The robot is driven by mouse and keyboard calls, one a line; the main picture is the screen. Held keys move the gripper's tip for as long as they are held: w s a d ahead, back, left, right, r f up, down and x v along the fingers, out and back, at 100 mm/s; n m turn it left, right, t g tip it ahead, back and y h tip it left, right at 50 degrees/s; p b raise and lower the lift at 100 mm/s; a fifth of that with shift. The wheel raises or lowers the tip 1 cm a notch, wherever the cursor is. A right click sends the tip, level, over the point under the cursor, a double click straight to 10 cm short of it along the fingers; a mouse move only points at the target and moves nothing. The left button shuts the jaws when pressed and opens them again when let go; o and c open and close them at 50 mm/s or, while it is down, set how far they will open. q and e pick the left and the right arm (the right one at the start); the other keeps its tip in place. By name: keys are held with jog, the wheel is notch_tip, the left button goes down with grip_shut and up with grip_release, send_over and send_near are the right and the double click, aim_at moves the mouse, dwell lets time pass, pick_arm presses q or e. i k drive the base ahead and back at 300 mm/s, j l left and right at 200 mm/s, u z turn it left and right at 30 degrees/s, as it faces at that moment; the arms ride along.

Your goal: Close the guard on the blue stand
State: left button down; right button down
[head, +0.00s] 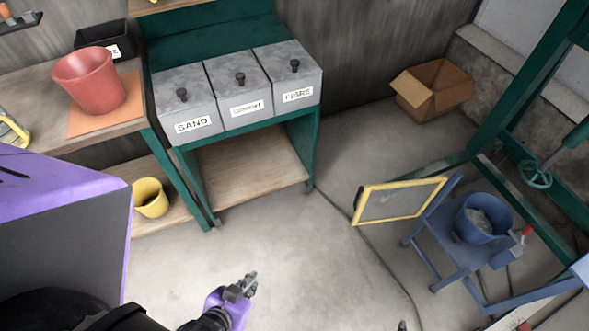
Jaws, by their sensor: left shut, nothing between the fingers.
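The blue stand (455,255) is at the right, with a blue bucket (480,219) on it that holds grey material. The guard, a yellow-framed clear panel (399,201), stands open, swung out to the left of the stand. A black piece, perhaps its handle, is at its left edge. My left gripper (247,286) is shut and empty over the bare floor, lower left of the guard and well apart from it. A small dark tip (402,325) at the bottom edge may be my right gripper; its jaws are hidden.
Bins marked sand, cement and fibre (240,90) stand on a green rack at the back. A red pot (90,80) is on the left bench. A cardboard box (432,90) is by the wall. A green frame (500,90) rises behind the stand. The middle floor is clear.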

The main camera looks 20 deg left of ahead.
aim_at(441, 180)
jog(key=j+u, duration=0.2)
jog(key=j, duration=1.75)
jog(key=i, duration=0.05)
